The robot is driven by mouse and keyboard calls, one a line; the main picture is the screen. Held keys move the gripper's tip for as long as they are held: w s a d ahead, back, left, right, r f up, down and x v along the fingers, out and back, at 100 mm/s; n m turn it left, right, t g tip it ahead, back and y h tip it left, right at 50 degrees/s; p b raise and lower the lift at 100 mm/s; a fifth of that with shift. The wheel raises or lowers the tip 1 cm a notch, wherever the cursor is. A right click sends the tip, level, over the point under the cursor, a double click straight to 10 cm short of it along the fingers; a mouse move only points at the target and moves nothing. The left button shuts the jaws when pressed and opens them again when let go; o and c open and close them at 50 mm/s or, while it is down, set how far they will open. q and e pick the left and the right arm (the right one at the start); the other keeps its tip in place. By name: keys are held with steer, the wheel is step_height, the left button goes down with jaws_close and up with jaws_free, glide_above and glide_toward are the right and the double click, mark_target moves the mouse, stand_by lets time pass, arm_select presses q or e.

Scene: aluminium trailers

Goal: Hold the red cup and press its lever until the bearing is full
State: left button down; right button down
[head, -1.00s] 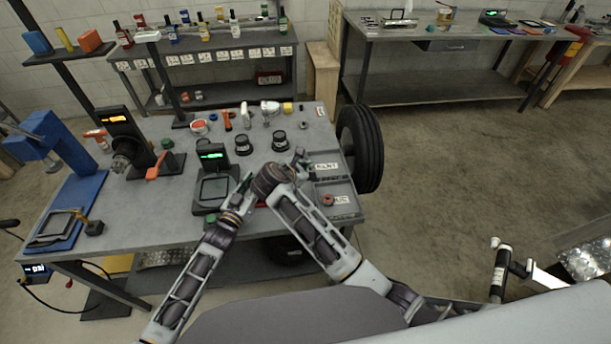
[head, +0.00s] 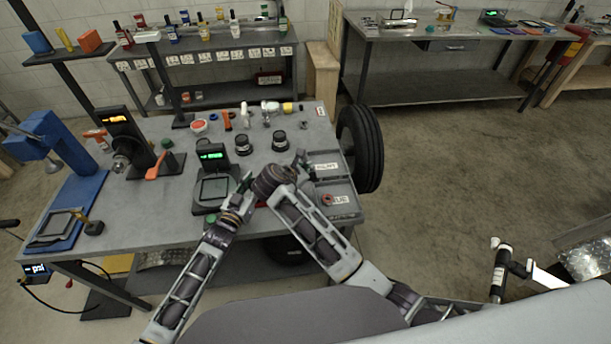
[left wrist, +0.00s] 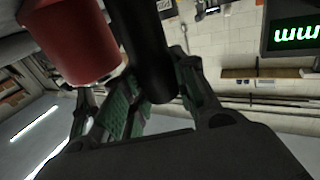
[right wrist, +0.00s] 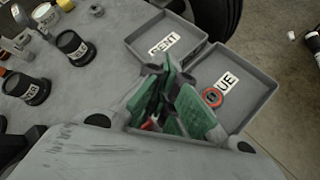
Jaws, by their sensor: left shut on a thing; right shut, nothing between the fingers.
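The red cup (left wrist: 75,40) fills the upper left of the left wrist view, beside a thick black cylindrical part (left wrist: 150,60) between the green fingers. My left gripper (left wrist: 135,95) is shut on this part; whether it belongs to the cup I cannot tell. In the head view the left gripper (head: 245,183) is near the green-lit display, with the cup hidden. No lever can be made out. A small red-rimmed ring (right wrist: 212,97), possibly the bearing, lies in the right-hand tray.
The labelled grey trays (head: 345,212) sit at the table's right edge. The green-lit display stand (head: 213,156) with its plate stands left of my grippers. Two dark labelled pots (head: 280,142) (head: 244,144) stand behind. A black tyre (head: 362,150) is beside the table.

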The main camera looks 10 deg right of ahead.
steer(key=shift+s+d+f, duration=0.1)
steer(key=shift+d+f, duration=0.1)
steer(key=shift+f, duration=0.25)
steer(key=shift+d+f, duration=0.15)
steer(key=shift+f, duration=0.3)
stand_by(1.7)
steer(key=shift+r, duration=0.2)
steer(key=shift+a+r, duration=0.25)
steer(key=shift+r, duration=0.4)
steer(key=shift+a+r, duration=0.25)
steer(key=shift+r, duration=0.4)
steer(key=shift+r, duration=0.1)
steer(key=shift+a+r, duration=0.25)
steer(key=shift+r, duration=0.5)
steer(key=shift+a+r, duration=0.25)
steer(key=shift+r, duration=0.55)
steer(key=shift+a+r, duration=0.25)
steer(key=shift+r, duration=0.5)
steer(key=shift+r, duration=0.15)
stand_by(0.5)
steer(key=shift+a+r, duration=0.3)
steer(key=shift+r, duration=0.55)
steer(key=shift+a+r, duration=0.25)
steer(key=shift+r, duration=0.6)
